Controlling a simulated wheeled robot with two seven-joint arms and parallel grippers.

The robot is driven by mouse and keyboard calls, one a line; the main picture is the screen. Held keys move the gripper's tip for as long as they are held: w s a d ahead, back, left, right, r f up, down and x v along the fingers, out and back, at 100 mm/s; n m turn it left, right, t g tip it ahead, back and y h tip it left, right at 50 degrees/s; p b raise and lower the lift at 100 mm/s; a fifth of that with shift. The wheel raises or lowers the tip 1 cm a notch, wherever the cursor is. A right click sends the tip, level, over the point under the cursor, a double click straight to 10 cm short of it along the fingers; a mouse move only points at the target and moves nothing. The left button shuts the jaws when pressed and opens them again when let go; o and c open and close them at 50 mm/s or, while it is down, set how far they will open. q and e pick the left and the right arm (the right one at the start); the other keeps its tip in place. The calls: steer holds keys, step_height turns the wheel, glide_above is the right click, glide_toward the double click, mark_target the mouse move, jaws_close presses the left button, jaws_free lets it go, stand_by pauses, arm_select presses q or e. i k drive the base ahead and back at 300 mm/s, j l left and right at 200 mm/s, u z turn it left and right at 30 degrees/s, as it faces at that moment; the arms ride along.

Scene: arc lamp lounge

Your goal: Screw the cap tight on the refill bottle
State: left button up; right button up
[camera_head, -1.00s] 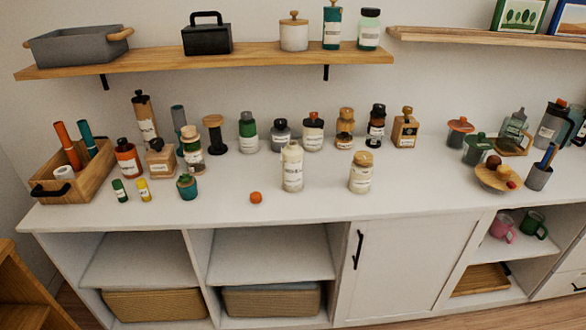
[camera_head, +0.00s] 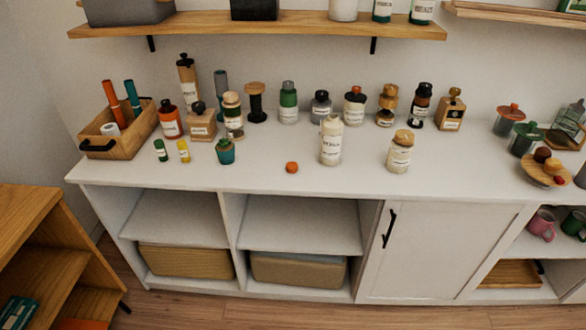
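A cream-white bottle (camera_head: 331,142) stands upright near the front middle of the white cabinet top; its label is too blurred to read for certain. Its top is pale, and I cannot tell whether a cap is on it. A small orange cap-like piece (camera_head: 291,168) lies on the cabinet top to the left of the bottle, apart from it and nearer the front edge. A shorter cream jar with a tan lid (camera_head: 399,152) stands to the right of the bottle. Neither of my grippers is in view.
A wooden caddy (camera_head: 126,144) is at the left end. A wooden bowl (camera_head: 546,177) is at the right. The front strip around the orange piece is clear. A wooden shelf (camera_head: 270,24) hangs above.

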mark_target(332, 127)
steer(key=i+l+u, duration=0.25)
steer(key=l, duration=0.35)
steer(key=i+l+u, duration=0.15)
steer(key=l+u, duration=0.15)
steer(key=l, duration=0.3)
steer(key=i+l+u, duration=0.25)
steer(key=l, duration=0.35)
steer(key=l+u, duration=0.3)
steer(key=l, duration=0.35)
steer(key=k, duration=0.05)
